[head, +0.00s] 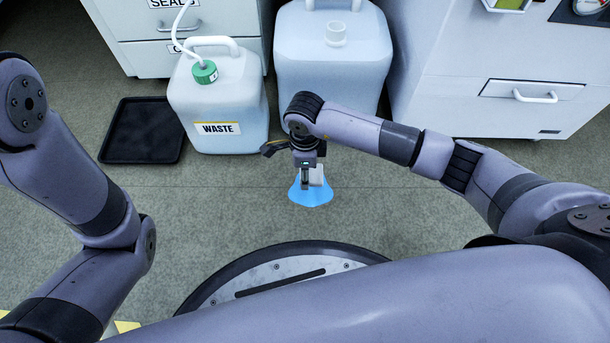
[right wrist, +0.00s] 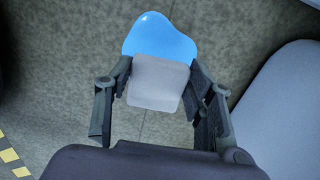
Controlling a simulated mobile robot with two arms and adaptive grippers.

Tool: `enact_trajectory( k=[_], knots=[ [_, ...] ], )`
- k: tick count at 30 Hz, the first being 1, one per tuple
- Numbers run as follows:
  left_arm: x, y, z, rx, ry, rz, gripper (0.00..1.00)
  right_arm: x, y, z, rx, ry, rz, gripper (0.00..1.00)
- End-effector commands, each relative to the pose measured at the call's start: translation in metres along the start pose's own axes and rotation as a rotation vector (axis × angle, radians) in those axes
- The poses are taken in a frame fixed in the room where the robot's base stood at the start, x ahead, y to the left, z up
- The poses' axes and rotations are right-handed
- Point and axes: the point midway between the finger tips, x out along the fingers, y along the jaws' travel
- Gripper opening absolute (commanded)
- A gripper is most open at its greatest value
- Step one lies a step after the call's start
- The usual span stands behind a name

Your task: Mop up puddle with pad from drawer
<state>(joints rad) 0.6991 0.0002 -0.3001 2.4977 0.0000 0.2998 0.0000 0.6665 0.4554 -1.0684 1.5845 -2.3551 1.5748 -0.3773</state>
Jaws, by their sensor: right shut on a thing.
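A bright blue puddle (head: 309,195) lies on the grey floor in front of the white containers. My right gripper (head: 312,182) points down over it and is shut on a whitish pad (head: 317,174). In the right wrist view the pad (right wrist: 158,83) sits between the two fingers of the gripper (right wrist: 160,90) and overlaps the near part of the puddle (right wrist: 158,36). I cannot tell whether the pad touches the floor. My left arm shows at the left, but its gripper is out of view.
A white WASTE container (head: 218,105) with a green cap and tube stands behind the puddle, beside a larger white container (head: 333,60). A black tray (head: 143,131) lies at left. A white cabinet with a closed drawer (head: 532,93) stands at right. Floor around the puddle is clear.

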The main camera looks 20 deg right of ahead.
Motion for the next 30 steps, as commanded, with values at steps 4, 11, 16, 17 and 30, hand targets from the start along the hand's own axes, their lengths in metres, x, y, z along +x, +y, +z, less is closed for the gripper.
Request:
enact_trajectory(
  k=[4, 11, 16, 17, 30],
  knots=[
    [-0.005, 0.001, -0.005, 0.000, 0.007, 0.000, 0.40, 0.006, 0.000, 0.000, 0.004, 0.000, 0.000, 0.35],
    [-0.023, 0.005, -0.010, 0.000, 0.005, 0.000, 0.40, 0.027, 0.001, 0.000, 0.003, 0.001, 0.002, 0.35],
    [-0.040, 0.009, -0.016, 0.000, 0.005, 0.000, 0.40, 0.047, 0.000, 0.000, 0.003, 0.001, 0.001, 0.35],
    [-0.042, 0.009, -0.016, 0.000, 0.005, 0.000, 0.40, 0.049, 0.000, 0.000, 0.003, 0.001, 0.000, 0.35],
    [-0.049, 0.011, -0.019, 0.000, 0.005, 0.001, 0.40, 0.064, 0.000, 0.000, 0.002, 0.000, 0.000, 0.35]
  ],
)
